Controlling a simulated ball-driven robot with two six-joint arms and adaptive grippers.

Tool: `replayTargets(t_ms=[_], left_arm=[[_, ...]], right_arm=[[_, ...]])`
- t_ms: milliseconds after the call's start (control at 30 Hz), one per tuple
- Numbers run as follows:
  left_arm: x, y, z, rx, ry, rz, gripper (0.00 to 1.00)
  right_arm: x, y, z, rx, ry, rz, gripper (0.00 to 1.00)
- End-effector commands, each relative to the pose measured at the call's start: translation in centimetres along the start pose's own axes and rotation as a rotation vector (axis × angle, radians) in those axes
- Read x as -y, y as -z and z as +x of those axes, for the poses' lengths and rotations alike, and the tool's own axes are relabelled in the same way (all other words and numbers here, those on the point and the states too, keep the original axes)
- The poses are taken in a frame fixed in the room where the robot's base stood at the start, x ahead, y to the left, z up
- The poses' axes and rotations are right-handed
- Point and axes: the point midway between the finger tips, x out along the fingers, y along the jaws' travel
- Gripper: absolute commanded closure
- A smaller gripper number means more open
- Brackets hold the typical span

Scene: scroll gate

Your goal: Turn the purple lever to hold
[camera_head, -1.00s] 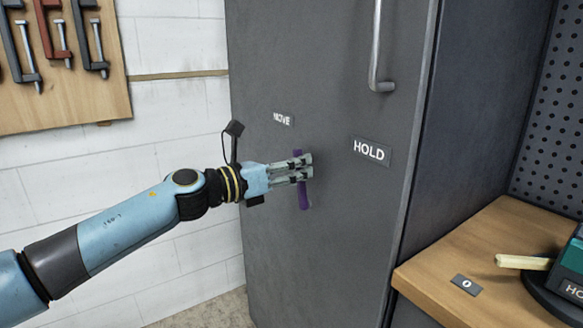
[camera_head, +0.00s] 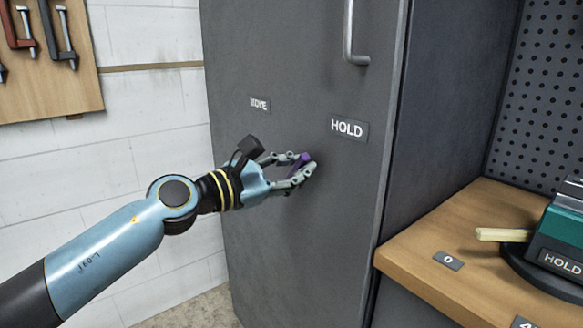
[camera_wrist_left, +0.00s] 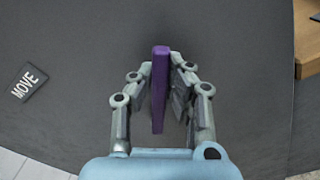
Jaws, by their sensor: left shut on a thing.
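The purple lever (camera_head: 300,161) is on the grey cabinet door (camera_head: 290,60), between the MOVE label (camera_head: 260,104) and the HOLD label (camera_head: 347,129). It tilts up to the right, toward the HOLD label, in the head view. My left gripper (camera_head: 297,169) is shut on the lever, with a finger on each side of it. In the left wrist view the lever (camera_wrist_left: 160,85) stands lengthwise between the fingers (camera_wrist_left: 160,95), and the MOVE label (camera_wrist_left: 29,82) is at the left. The lever's pivot is hidden by the gripper. My right gripper is not in view.
A vertical handle (camera_head: 349,40) is on the door above the HOLD label. A wooden bench (camera_head: 415,262) stands at the right with a green device (camera_head: 565,235) on it. Clamps hang on a wooden board (camera_head: 85,85) at the upper left.

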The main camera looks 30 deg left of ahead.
Motion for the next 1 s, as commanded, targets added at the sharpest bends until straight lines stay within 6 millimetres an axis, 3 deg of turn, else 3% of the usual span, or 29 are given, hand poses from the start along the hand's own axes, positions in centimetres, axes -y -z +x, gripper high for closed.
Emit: replayTargets(t_ms=[733, 767, 800, 933, 1000], left_arm=[[0.79, 0.09, -0.02, -0.001, 0.002, 0.093, 1.00], [0.80, 0.09, -0.02, -0.002, 0.002, 0.092, 0.86], [0.80, 0.10, -0.03, -0.002, 0.002, 0.092, 0.81], [0.78, 0.08, -0.02, -0.001, 0.002, 0.090, 0.64], [0.77, 0.07, -0.01, -0.001, 0.001, 0.090, 0.62]], right_arm=[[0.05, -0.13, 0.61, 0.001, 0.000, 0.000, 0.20], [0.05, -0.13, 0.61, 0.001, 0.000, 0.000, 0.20], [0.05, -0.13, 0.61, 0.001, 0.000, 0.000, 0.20], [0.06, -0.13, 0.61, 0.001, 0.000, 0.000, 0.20], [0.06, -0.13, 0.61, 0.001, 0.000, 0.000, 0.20]])
